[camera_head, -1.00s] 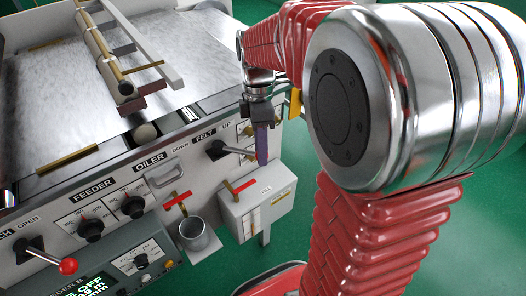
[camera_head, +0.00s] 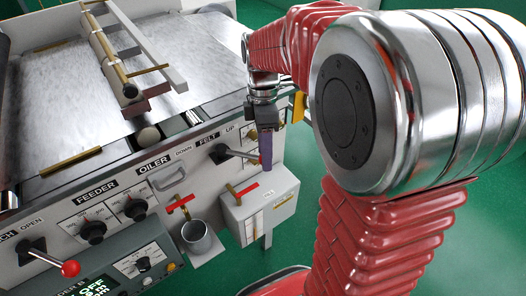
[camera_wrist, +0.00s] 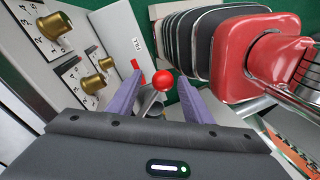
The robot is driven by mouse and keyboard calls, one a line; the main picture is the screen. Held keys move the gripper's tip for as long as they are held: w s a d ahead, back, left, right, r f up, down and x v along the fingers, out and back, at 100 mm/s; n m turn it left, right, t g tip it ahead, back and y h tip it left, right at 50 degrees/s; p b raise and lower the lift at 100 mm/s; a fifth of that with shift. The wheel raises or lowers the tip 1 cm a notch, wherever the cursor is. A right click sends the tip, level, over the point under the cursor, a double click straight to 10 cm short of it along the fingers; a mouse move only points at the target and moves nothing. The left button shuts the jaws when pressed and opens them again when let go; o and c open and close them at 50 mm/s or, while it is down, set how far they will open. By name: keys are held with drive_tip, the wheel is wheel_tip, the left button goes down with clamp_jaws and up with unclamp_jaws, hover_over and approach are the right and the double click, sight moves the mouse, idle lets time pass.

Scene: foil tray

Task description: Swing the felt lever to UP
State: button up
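The felt lever (camera_head: 238,154) has a black pivot and a metal shaft on the machine's front panel, under the FELT label between DOWN and UP. Its shaft points right and slightly down, and its far end is hidden behind my gripper (camera_head: 266,150). In the wrist view a red ball knob (camera_wrist: 163,79) on a grey shaft shows between the two purple fingers of my gripper (camera_wrist: 160,95). The fingers are apart, with a gap on both sides of the knob. I see no clear contact with it.
Below the lever a pale box (camera_head: 260,208) with a red-handled valve juts out, beside a metal cup (camera_head: 197,237). Another red-knobbed lever (camera_head: 70,268) is at lower left. Brass knobs (camera_wrist: 55,25) line the panel in the wrist view.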

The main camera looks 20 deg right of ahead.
wheel_tip(320, 180, up, 13)
drive_tip(key=w, duration=0.2)
drive_tip(key=shift+w+d+r, duration=0.2)
drive_tip(key=shift+w+d, duration=0.05)
drive_tip(key=shift+d, duration=0.1)
idle(0.7)
wheel_tip(320, 180, down, 6)
drive_tip(key=s+a+m+t, duration=0.1)
drive_tip(key=m+t, duration=0.2)
drive_tip(key=m, duration=0.7)
drive_tip(key=s+a+f+m+t, duration=0.1)
drive_tip(key=s+a+m+t, duration=0.3)
drive_tip(key=s, duration=0.9)
drive_tip(key=shift+a+m+t+h, duration=0.3)
drive_tip(key=shift+a+m+t, duration=0.1)
drive_tip(key=shift+a, duration=0.7)
